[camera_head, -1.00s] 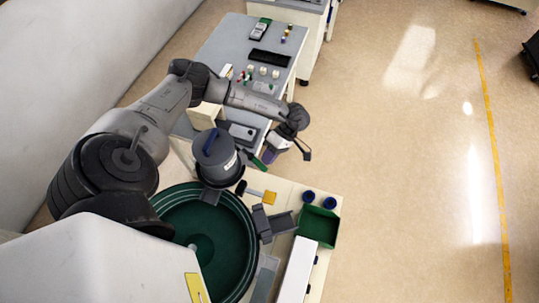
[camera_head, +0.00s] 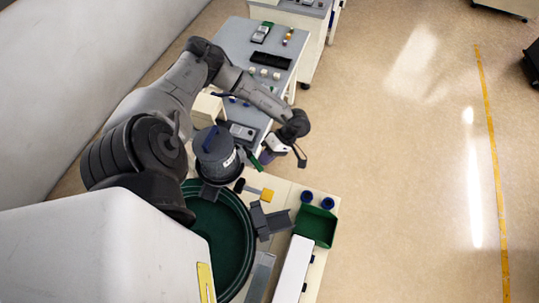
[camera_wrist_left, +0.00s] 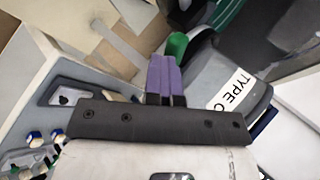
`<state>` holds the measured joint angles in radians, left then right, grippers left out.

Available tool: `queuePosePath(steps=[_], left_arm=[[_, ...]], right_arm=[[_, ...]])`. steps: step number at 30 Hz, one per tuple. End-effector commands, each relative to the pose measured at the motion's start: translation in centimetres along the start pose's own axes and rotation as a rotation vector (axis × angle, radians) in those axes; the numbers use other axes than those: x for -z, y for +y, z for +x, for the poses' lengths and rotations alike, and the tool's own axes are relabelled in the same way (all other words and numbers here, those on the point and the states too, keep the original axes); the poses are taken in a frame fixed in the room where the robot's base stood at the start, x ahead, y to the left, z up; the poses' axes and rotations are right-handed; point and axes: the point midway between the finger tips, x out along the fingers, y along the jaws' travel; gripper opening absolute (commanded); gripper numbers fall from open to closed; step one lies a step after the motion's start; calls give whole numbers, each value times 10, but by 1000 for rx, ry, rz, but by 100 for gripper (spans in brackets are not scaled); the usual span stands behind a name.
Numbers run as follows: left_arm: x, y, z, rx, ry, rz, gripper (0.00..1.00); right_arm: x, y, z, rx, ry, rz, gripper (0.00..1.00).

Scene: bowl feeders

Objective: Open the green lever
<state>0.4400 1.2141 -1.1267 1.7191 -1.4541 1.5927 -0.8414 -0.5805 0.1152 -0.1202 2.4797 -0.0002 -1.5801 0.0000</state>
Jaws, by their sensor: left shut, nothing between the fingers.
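The green lever (camera_head: 253,160) is a small green handle beside the grey cylindrical hopper (camera_head: 215,160) above the bowl feeder. My left gripper (camera_head: 266,154) is at the lever's right in the head view. In the left wrist view, the purple fingers (camera_wrist_left: 165,78) are shut together with nothing between them. The lever's rounded green end (camera_wrist_left: 176,45) shows just beyond the fingertips; whether they touch is unclear. The hopper's "TYPE" label (camera_wrist_left: 232,92) is right of the fingers, its last letter partly cut off. My right gripper is not in view.
The green feeder bowl (camera_head: 225,240) lies below the hopper. A green bin (camera_head: 316,226) and a long white box (camera_head: 294,268) stand at its right. A grey table (camera_head: 240,40) with small parts is behind. Open floor lies to the right.

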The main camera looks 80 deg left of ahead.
Motion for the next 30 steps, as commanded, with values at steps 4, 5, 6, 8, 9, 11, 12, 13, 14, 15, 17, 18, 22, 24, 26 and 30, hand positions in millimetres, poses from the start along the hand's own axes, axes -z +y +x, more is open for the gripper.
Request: queuePosePath(steps=[4,5,6,8,9,11,12,13,14,15,17,18,22,24,26,30], left_arm=[[0,0,0,18,-1,9,0],[1,3,-1,17,-1,8,0],[3,6,-4,14,-3,5,0],[6,13,-10,9,-7,-1,0],[10,18,-14,6,-9,-5,0],[15,25,-21,-1,-13,-11,0],[16,25,-31,-4,-14,-11,0],[16,24,-39,-5,-14,-11,0],[16,24,-45,-5,-14,-10,0],[16,24,-53,-4,-14,-11,0],[16,25,-66,-6,-15,-11,0],[17,24,-73,-6,-14,-12,0],[18,25,-95,-6,-15,-13,0],[18,24,-104,-6,-15,-13,0],[18,24,-111,-5,-14,-12,0],[18,24,-121,-4,-14,-13,0]], right_arm=[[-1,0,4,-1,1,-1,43],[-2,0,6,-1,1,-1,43],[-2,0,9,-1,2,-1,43],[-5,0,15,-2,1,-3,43],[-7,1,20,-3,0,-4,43],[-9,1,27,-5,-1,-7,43],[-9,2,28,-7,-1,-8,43],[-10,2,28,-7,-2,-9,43],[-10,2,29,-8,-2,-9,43],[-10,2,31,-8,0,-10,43],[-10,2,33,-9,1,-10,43],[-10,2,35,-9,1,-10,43],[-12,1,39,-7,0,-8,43],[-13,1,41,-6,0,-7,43],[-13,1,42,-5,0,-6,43],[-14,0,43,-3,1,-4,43]])
